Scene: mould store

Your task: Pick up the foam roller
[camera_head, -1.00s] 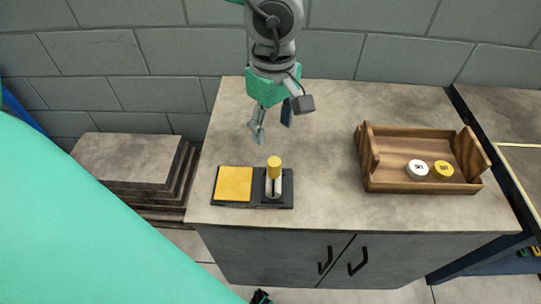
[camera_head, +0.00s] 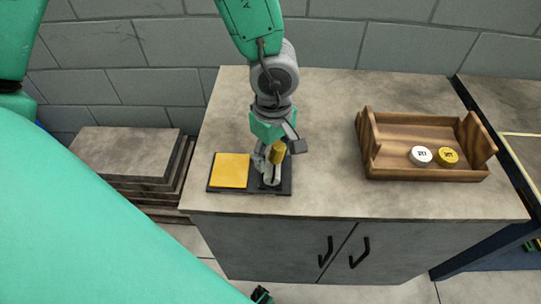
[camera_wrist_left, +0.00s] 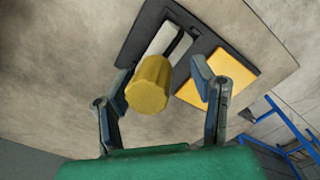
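The foam roller (camera_head: 278,153) has a yellow cylindrical top above a white lower part. It stands on the right side of a black tray (camera_head: 222,190) on the counter and looks slightly tilted to the right. In the left wrist view the roller's yellow end (camera_wrist_left: 149,86) faces the camera between the two fingers. My left gripper (camera_head: 268,161) is down around the roller from behind. In the left wrist view the left gripper (camera_wrist_left: 162,73) is open, with one finger close against the yellow part and a clear gap at the other. My right gripper does not show.
A yellow square pad (camera_head: 231,170) lies on the tray left of the roller. A wooden box (camera_head: 392,172) with a white disc (camera_head: 421,156) and a yellow disc (camera_head: 447,156) stands to the right. The counter (camera_head: 325,190) between is clear. Stacked slabs (camera_head: 125,152) lie at left.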

